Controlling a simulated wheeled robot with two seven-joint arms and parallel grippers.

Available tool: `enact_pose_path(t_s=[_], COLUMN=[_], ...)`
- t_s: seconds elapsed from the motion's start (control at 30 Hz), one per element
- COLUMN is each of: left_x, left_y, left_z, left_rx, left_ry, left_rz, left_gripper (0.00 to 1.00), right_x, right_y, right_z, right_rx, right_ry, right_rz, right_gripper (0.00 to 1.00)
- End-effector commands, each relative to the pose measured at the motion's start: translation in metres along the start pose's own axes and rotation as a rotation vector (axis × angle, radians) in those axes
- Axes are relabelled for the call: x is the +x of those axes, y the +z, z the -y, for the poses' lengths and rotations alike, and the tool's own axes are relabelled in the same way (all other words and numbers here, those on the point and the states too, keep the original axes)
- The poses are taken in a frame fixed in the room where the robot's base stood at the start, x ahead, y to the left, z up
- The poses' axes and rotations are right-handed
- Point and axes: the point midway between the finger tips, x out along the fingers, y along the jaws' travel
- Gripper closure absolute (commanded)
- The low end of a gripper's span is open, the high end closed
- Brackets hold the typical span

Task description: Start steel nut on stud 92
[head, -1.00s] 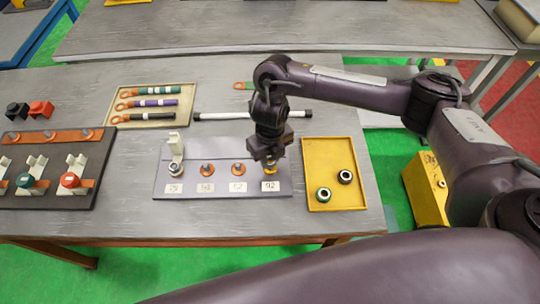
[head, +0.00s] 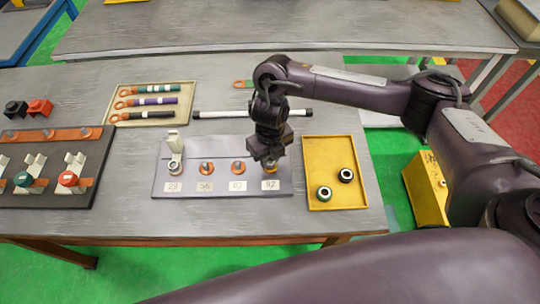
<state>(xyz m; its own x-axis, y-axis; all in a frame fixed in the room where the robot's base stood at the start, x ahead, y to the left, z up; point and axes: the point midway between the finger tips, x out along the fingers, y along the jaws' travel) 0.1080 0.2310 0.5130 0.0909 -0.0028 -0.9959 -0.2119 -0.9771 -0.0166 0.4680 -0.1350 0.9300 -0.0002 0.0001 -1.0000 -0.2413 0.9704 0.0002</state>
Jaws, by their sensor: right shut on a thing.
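The grey stud board (head: 220,188) lies in the middle of the table, with labelled studs in a row. The label reading 92 (head: 270,184) is at its right end. My right gripper (head: 270,162) points down over the stud at that label. It is shut on a small nut (head: 270,169), mostly hidden by the fingers. The nut is at the stud's top; whether its thread has caught cannot be told. Studs 56 (head: 206,168) and 62 (head: 238,168) carry orange lugs. Stud 29 (head: 175,167) has a nut and a white upright clip. My left gripper is out of view.
A beige tray (head: 112,108) with coloured cables lies behind. A dark fixture board (head: 60,196) stands at left.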

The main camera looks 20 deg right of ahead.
Motion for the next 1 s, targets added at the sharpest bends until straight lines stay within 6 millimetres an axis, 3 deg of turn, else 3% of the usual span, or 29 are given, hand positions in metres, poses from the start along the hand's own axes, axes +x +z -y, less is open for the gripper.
enact_pose_path(t_s=[1.0], left_x=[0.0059], left_y=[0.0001], left_z=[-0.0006], left_rx=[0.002], left_ry=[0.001], left_rz=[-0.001], left_gripper=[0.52], right_x=[0.0067], right_y=[-0.0003], right_z=[0.0000], right_rx=[0.000], right_ry=[0.000], right_rz=[-0.001], right_gripper=[0.91])
